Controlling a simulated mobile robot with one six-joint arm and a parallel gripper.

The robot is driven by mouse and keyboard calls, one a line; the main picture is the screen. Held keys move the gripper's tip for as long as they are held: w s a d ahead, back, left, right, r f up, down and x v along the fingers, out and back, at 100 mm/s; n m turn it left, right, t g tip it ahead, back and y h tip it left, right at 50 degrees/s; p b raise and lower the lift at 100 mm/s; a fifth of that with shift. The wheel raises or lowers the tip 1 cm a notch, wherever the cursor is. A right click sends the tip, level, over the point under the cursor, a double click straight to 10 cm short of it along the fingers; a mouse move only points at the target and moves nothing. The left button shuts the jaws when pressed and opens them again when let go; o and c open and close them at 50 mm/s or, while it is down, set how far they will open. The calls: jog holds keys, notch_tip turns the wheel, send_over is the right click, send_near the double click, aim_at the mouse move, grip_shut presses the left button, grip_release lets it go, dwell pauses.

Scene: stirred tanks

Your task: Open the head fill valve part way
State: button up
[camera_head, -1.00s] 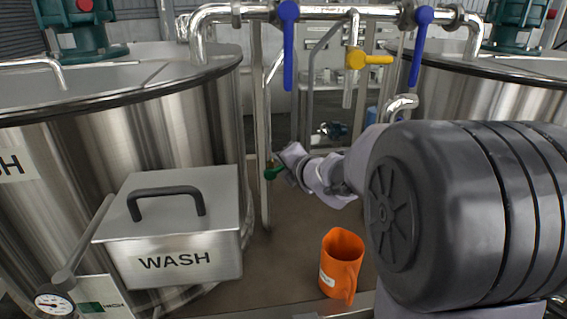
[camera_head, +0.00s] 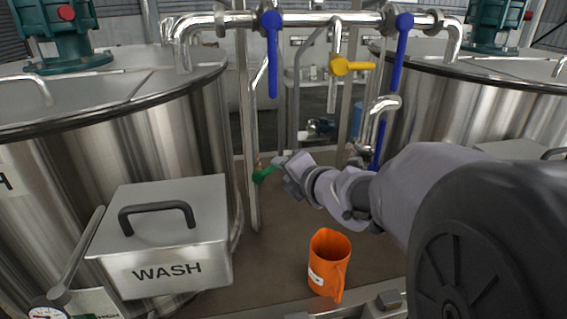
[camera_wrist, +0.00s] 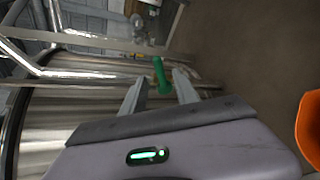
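A green valve lever (camera_head: 264,174) sits low on a thin vertical pipe between the two tanks. No label shows which valve is the head fill valve. My gripper (camera_head: 281,163) is at the lever's right end. In the wrist view my gripper (camera_wrist: 158,80) has its two fingers apart, with the green lever (camera_wrist: 161,75) between them and small gaps at its sides. Whether a finger touches it is unclear. Higher up, a left blue lever (camera_head: 272,55) and a right blue lever (camera_head: 400,50) hang down from the horizontal pipe, and a yellow lever (camera_head: 352,67) points sideways.
A steel WASH box (camera_head: 160,235) with a black handle stands at the lower left, before the left tank (camera_head: 110,140). An orange jug (camera_head: 328,262) stands below my arm; its edge shows in the wrist view (camera_wrist: 308,130). The right tank (camera_head: 450,105) stands behind my arm.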

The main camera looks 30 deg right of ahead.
jog(key=p+v, duration=0.2)
jog(key=v, duration=0.6)
jog(key=shift+s, duration=0.15)
